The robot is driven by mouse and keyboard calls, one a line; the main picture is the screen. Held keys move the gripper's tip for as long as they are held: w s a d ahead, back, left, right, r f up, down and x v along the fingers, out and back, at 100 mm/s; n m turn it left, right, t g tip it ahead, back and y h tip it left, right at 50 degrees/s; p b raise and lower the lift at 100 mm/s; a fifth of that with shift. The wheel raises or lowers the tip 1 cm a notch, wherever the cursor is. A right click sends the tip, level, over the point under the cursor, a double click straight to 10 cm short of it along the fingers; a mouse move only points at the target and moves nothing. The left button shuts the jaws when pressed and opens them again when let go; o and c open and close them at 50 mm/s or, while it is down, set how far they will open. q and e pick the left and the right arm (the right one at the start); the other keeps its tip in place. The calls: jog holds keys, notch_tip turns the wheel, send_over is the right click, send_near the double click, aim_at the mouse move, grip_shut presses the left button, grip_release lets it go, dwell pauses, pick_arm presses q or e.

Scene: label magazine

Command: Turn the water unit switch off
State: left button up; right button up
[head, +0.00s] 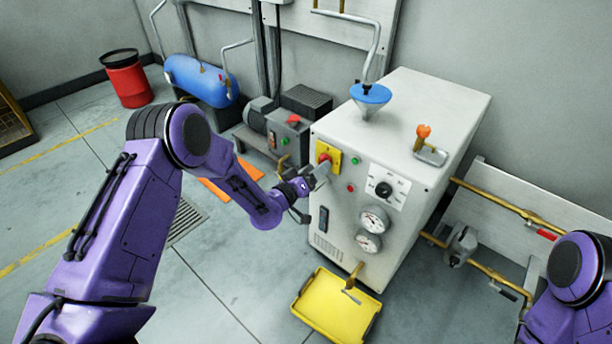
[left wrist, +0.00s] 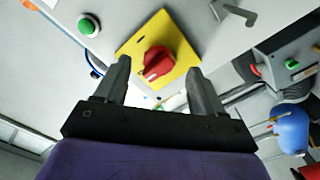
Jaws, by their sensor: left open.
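The water unit (head: 440,105) is a white cabinet in the middle of the head view. Its switch is a red rotary knob (head: 324,157) on a yellow square plate (head: 335,150), high on the front's left side. In the left wrist view the red knob (left wrist: 158,62) sits on the yellow plate (left wrist: 183,55), its grip slanted. My right gripper is out of view.
Green (head: 355,160) and red (head: 351,188) buttons, a black dial (head: 384,189) and gauges (head: 373,220) are near the switch. A yellow tray (head: 320,305) lies below. A grey pump box (head: 288,135) stands close left; brass pipes (head: 490,270) run at right.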

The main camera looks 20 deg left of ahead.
pick_arm(q)
jog(key=v, duration=0.8)
jog(key=s+a+f+n+g+y, duration=0.35)
jog(key=s+f+g+y, duration=0.35)
jog(key=s+f, duration=0.75)
jog(key=s+a+f+g+y, duration=0.1)
jog(key=s+a+f+g, duration=0.2)
jog(key=s, duration=0.8)
jog(key=s+a+f+g+y, duration=0.1)
jog(key=s+f+g+y, duration=0.2)
jog(key=s, duration=0.9)
notch_tip(320, 180, up, 13)
jog(key=w+h+p, duration=0.1)
jog(key=p, duration=1.2)
jog(key=shift+w+g, duration=0.25)
jog(key=shift+g, duration=0.15)
jog(key=shift+d+r+m, duration=0.1)
jog(key=shift+r+m, duration=0.05)
jog(key=shift+m, duration=0.1)
